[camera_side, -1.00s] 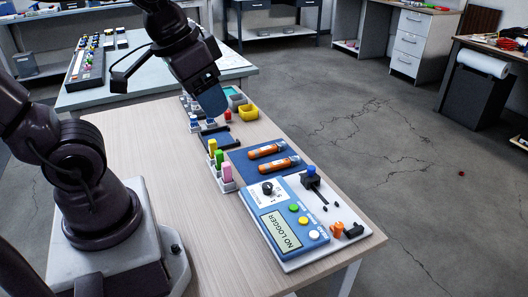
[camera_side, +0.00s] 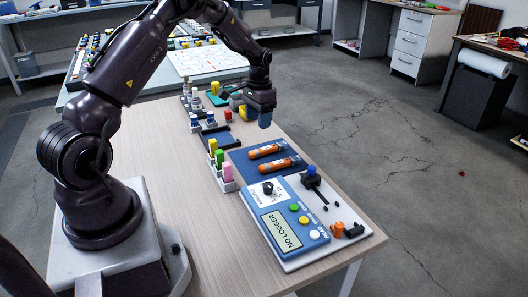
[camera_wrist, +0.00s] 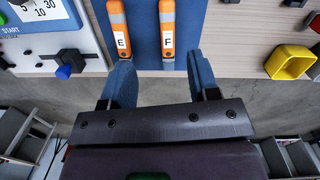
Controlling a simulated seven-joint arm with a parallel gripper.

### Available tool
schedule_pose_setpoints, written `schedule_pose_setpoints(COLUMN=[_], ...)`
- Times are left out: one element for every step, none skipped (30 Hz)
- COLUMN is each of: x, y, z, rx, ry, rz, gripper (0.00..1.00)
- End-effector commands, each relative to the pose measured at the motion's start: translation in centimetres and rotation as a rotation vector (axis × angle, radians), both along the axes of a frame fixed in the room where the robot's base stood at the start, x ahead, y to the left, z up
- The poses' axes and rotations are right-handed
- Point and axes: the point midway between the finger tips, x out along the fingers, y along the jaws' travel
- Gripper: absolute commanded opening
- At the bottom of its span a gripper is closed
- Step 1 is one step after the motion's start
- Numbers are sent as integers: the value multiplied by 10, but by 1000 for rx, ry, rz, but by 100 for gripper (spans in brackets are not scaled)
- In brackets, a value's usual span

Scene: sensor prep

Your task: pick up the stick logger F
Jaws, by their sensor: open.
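Stick logger F (camera_wrist: 167,15) is an orange stick with a white label marked F, lying on a blue mat (camera_wrist: 143,35). In the side view it is the farther of the two orange sticks (camera_side: 263,151), going by the order in the wrist view. Stick logger E (camera_wrist: 119,18) lies parallel beside it, nearer the blue device. My gripper (camera_wrist: 160,80) is open and empty, with blue fingers. In the wrist view the lower end of F points into the span between the fingers, nearer the right one. In the side view my gripper (camera_side: 265,120) is above the table's right edge, apart from both sticks.
The blue device (camera_side: 285,227), reading NO LOGGER, sits on a white board at the near end. A rack (camera_side: 226,182) with coloured sticks stands left of the mat. A yellow bin (camera_wrist: 291,62) stands beyond F. Open floor lies right of the table.

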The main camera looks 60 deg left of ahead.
Motion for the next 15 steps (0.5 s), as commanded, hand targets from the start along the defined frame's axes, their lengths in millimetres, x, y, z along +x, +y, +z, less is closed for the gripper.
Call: schedule_pose_setpoints(x=[11, 16, 19, 19, 18, 17, 17, 17, 17, 17, 17, 17, 17, 17, 17], y=[5, 8, 11, 10, 10, 9, 9, 9, 9, 8, 9, 8, 8, 8, 8], z=[5, 12, 15, 14, 11, 7, 4, -1, -9, -15, -21, -29, -34, -40, -46], rx=[15, 26, 32, 30, 28, 26, 25, 26, 25, 25, 25, 25, 25, 25, 25], ry=[-26, -42, -53, -51, -47, -46, -45, -45, -44, -44, -44, -44, -45, -45, -45], rz=[-31, -49, -76, -90, -102, -110, -113, -114, -114, -114, -113, -113, -113, -113, -113], gripper=[55, 55, 55, 55, 55, 55, 55, 55, 55, 55, 55, 55, 55, 55, 55])
